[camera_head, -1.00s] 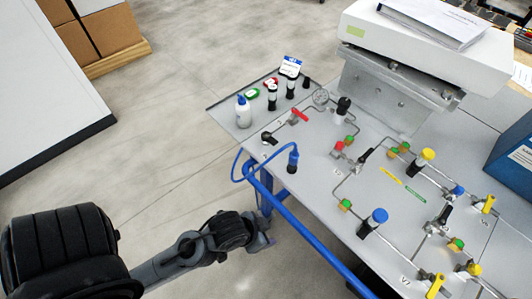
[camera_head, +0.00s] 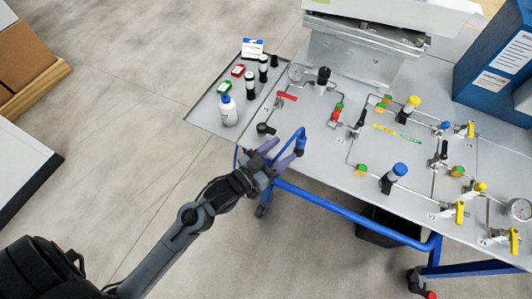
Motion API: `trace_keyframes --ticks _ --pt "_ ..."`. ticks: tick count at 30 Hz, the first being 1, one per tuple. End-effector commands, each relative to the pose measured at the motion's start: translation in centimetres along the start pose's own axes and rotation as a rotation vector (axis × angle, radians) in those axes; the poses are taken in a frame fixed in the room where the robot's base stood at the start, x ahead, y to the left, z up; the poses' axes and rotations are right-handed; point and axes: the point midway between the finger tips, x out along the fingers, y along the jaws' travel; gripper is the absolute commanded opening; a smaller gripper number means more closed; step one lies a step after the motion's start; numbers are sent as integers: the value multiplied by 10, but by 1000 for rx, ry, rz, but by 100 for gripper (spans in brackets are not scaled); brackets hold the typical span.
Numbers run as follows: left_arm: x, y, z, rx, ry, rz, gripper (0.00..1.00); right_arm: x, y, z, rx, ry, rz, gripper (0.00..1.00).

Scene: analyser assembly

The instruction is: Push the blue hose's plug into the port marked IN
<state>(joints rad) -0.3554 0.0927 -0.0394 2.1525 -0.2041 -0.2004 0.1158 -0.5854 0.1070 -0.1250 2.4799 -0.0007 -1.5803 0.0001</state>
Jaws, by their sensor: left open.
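The blue hose (camera_head: 303,131) loops up at the panel's front edge and ends in a blue plug (camera_head: 300,143) with a dark lower end. The plug is upright; I cannot tell whether it stands on the panel. My left gripper (camera_head: 287,149) is open, with its purple fingers reaching from the left toward the plug. The lower fingertip is close beside the plug's dark end; contact cannot be told. Part of the hose is hidden behind the gripper. The panel's port markings are too small to read, so I cannot identify IN. My right gripper is not in view.
The grey panel (camera_head: 330,163) carries pipes and valves, including a blue-capped one (camera_head: 396,172) and a red-handled one (camera_head: 286,96). A white bottle (camera_head: 228,110) and several vials stand at its left. Open floor lies left of the bench.

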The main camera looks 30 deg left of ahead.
Motion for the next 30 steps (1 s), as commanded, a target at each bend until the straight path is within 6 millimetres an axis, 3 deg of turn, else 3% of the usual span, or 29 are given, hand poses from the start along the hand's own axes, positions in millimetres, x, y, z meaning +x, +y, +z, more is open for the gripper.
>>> trace_keyframes --ticks 6,18,30 --pt "30 0 1 -1 2 0 59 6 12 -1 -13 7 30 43" --pt "85 0 2 -1 -1 0 59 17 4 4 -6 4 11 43" --pt "99 1 1 0 -2 0 59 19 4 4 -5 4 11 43"
